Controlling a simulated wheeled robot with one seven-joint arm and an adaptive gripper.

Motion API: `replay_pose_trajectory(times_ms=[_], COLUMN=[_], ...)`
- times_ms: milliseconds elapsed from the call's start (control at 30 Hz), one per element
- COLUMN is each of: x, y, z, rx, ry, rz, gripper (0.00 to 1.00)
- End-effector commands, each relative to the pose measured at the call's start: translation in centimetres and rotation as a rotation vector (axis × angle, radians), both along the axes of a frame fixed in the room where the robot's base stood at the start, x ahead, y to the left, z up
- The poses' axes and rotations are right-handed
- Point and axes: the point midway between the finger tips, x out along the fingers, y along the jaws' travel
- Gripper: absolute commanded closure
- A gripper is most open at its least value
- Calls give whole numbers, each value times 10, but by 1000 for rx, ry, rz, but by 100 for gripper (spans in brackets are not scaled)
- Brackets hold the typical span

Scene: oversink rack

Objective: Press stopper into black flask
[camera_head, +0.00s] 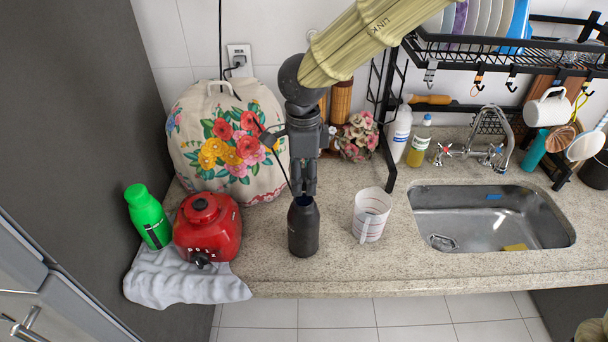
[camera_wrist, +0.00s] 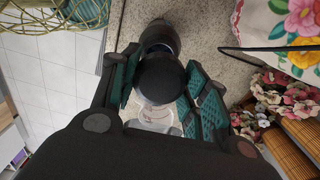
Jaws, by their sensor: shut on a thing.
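The black flask (camera_head: 303,230) stands upright near the front edge of the counter; a little dark blue shows at its mouth. My gripper (camera_head: 303,188) points down directly above the mouth, with its fingertips close to the rim. In the wrist view, my gripper (camera_wrist: 160,88) is shut on a round black stopper (camera_wrist: 161,78) between its teal-padded fingers. Part of the dark flask (camera_wrist: 160,36) shows just beyond the stopper. The stopper is hidden by the fingers in the head view, and I cannot tell whether it touches the flask.
A clear measuring cup (camera_head: 371,214) stands right of the flask. A red blender base (camera_head: 207,228), a green bottle (camera_head: 148,217) and a grey cloth (camera_head: 185,283) are at left. A floral cover (camera_head: 225,140) stands behind. The sink (camera_head: 485,218) is at right.

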Motion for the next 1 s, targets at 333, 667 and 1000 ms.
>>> replay_pose_trajectory(times_ms=[333,667,1000], x=[0,0,0], y=[-2,-1,-1], z=[-26,-39,-39], rx=[0,0,0], ry=[2,0,0], rz=[-2,-1,-1], gripper=[71,71,71])
